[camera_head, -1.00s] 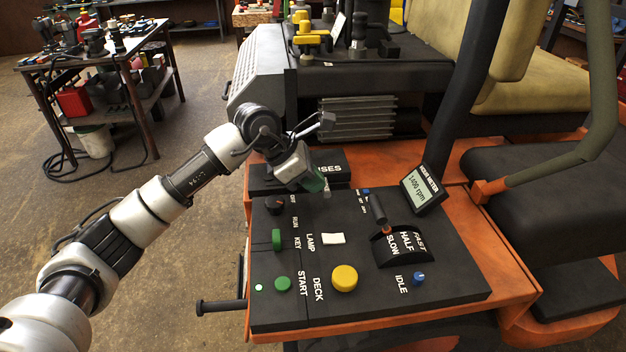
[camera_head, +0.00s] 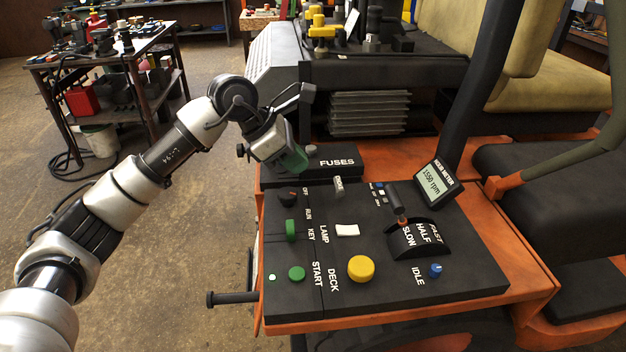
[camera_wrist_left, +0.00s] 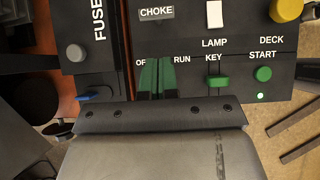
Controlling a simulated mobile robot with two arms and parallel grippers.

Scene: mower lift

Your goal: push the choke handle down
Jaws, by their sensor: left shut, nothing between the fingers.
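The choke handle (camera_head: 338,187) is a small grey piece marked CHOKE on the black panel (camera_head: 440,285), just below the fuse box. Its CHOKE label (camera_wrist_left: 157,13) shows at the top of the left wrist view; its exact tilt is hard to tell. My left gripper (camera_head: 297,161) has green fingertips and is shut and empty. It hovers to the left of the choke handle, apart from it, near the fuse box's left end. In the left wrist view the shut fingertips (camera_wrist_left: 157,76) cover part of the OFF/RUN key marking. My right gripper is out of view.
The fuse box (camera_head: 320,168) stands behind the handle. The hour meter (camera_head: 436,183) stands at right. Open floor lies left.

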